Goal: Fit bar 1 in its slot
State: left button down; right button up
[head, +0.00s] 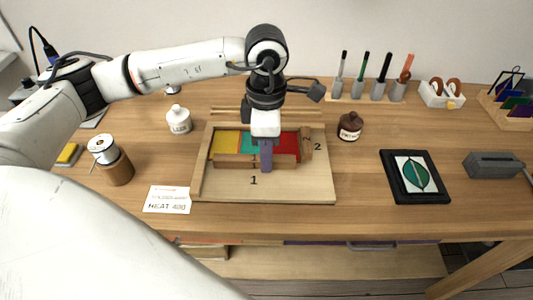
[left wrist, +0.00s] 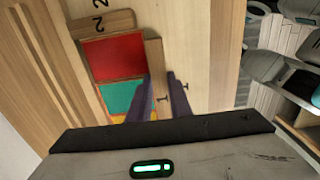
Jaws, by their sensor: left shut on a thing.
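Bar 1 (head: 230,161), a wooden strip marked 1, lies along the near edge of the coloured glass panes, level with them in the picture. My left gripper (head: 266,163) points down over it, its dark purple fingers shut on it right of the middle. In the left wrist view, bar 1 (left wrist: 154,58) runs between the fingers (left wrist: 160,88). The wooden board (head: 290,190) has a printed 1 nearer me and a 2 at right. Bar 2 (head: 306,144) stands along the panes' right side. I cannot tell whether bar 1 is fully down. My right gripper is out of view.
Yellow (head: 225,143) and red (head: 289,144) panes lie in the board, with a teal pane (left wrist: 117,98) between.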

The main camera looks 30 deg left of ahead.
pick_arm(q)
jog(key=shift+f+b, duration=0.25)
jog(key=shift+b, duration=0.25)
dwell(0.4)
jog(key=c, duration=1.5)
grip_release()
jog(key=shift+s, duration=0.1)
jog(key=shift+c, duration=0.2)
jog(key=o, duration=0.4)
jog(key=shift+r, duration=0.1)
jog(key=shift+r+p, duration=2)
jog(key=shift+r, duration=1.45)
